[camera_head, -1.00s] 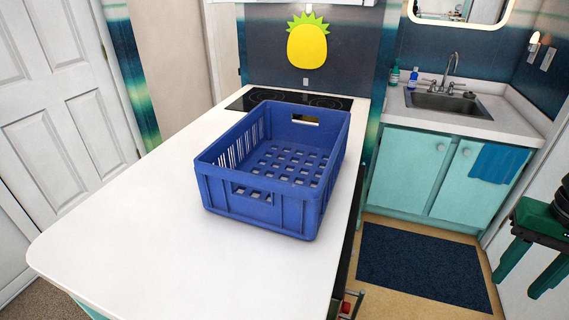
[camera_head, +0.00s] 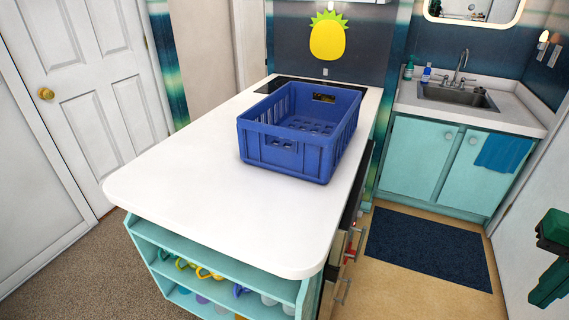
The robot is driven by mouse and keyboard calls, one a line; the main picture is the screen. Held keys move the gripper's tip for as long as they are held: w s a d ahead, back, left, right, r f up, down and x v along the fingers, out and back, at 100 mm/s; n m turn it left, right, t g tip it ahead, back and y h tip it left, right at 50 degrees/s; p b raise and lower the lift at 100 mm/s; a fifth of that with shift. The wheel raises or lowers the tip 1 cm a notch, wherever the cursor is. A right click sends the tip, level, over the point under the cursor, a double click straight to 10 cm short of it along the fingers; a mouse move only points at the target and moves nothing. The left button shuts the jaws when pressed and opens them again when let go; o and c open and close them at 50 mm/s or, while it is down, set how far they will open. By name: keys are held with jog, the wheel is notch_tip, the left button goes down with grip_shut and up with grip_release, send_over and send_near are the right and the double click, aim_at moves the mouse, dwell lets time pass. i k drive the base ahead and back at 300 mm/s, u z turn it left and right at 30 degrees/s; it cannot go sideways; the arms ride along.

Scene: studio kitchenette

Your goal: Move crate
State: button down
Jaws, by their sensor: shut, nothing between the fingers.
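The blue plastic crate (camera_head: 285,154) stands upright and empty on the white counter (camera_head: 205,175), near its right edge and in front of the dark cooktop. Its slotted walls and lattice floor show, with a handle opening in the near and far walls. My green gripper (camera_head: 543,300) is at the far right edge of the view, partly cut off. It is well apart from the crate, to its right, over the floor, and holds nothing.
A dark blue mat (camera_head: 428,248) lies on the floor right of the counter. The sink cabinet (camera_head: 450,165) stands behind it. Open shelves (camera_head: 225,275) with colourful mugs are under the counter's near end. The counter left of the crate is clear.

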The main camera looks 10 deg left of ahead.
aim_at(314, 158)
jog(key=k, duration=1)
jog(key=z, duration=0.5)
jog(key=i, duration=1.3)
jog(key=u, duration=1.85)
jog(key=i, duration=0.5)
jog(key=z, duration=0.2)
